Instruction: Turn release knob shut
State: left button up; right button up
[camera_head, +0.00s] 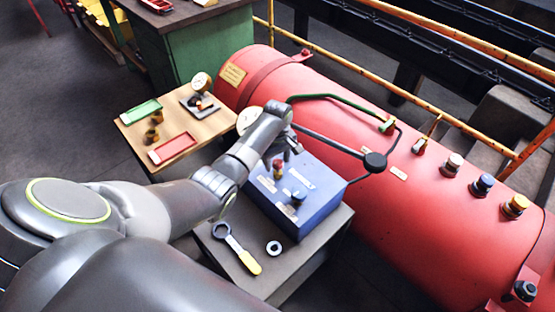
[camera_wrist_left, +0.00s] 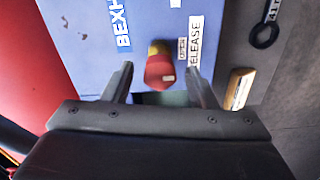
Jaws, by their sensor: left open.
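The release knob (camera_wrist_left: 160,73) is red with a yellow base and a small pale mark. It sits on the blue box beside a white label reading "RELEASE" (camera_wrist_left: 195,42). My left gripper (camera_wrist_left: 160,80) is open, with one finger on each side of the knob and visible gaps to both. In the head view the gripper (camera_head: 289,153) is over the far part of the blue box (camera_head: 325,202), close to the red knob (camera_head: 278,167). A dark blue knob (camera_head: 298,198) is nearer the front of the box. My right gripper is out of view.
The box stands on a dark stand (camera_head: 283,284) with a yellow-handled wrench (camera_head: 240,252) and a metal ring (camera_head: 273,248). A big red tank (camera_head: 345,125) lies behind. A wooden table (camera_head: 180,123) with a green tray (camera_head: 140,111) and red tray (camera_head: 172,148) is left.

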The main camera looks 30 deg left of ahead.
pick_arm(q)
jog(key=c, duration=1)
jog(key=shift+o, duration=0.2)
jog(key=shift+r+m+p, duration=0.25)
jog(key=shift+m+p, duration=0.65)
jog(key=shift+m, duration=0.1)
jog(key=m+p, duration=0.2)
jog(key=m, duration=0.1)
jog(key=shift+m, duration=0.3)
jog(key=m+p, duration=0.1)
jog(key=m, duration=0.1)
jog(key=shift+f+m, duration=0.1)
jog(key=shift+m, duration=0.2)
jog(key=m+p, duration=0.1)
jog(key=m, duration=0.2)
jog(key=shift+m, duration=0.3)
jog(key=m+p, duration=0.1)
jog(key=m, duration=0.5)
jog(key=shift+d, duration=0.1)
